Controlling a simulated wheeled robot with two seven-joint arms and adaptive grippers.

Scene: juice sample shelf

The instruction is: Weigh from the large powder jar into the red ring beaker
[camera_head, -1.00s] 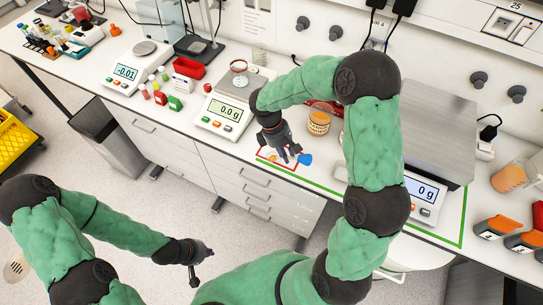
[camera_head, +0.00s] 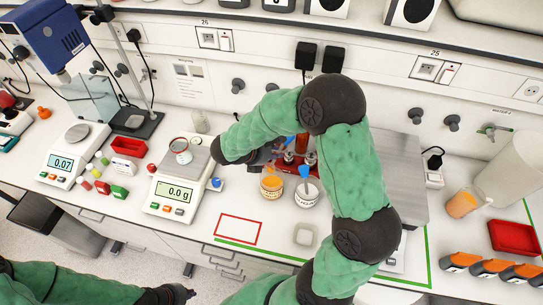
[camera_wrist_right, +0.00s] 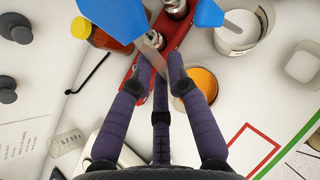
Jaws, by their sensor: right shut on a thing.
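The red ring beaker (camera_head: 181,152) stands on the pan of a balance (camera_head: 172,190) reading 0.0 g. A white-powder jar (camera_head: 307,193) stands beside an orange-powder jar (camera_head: 271,187); the white one looks slightly larger. A blue-handled tool (camera_head: 304,171) stands in the white jar. My right gripper (camera_head: 266,156) is left of and behind the jars, partly hidden by my arm. In the right wrist view its fingers (camera_wrist_right: 162,82) are shut on the metal shaft of a blue-handled spatula (camera_wrist_right: 115,17). My left gripper (camera_head: 178,293) is low at the bottom edge, its fingers unclear.
A red rack (camera_head: 296,164) with bottles stands behind the jars. The red-outlined rectangle (camera_head: 239,230) is empty. A white dish (camera_head: 305,235) lies in front of the jars. A second balance (camera_head: 64,160) reads 0.07. A red tray (camera_head: 128,146) and small vials sit between the balances.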

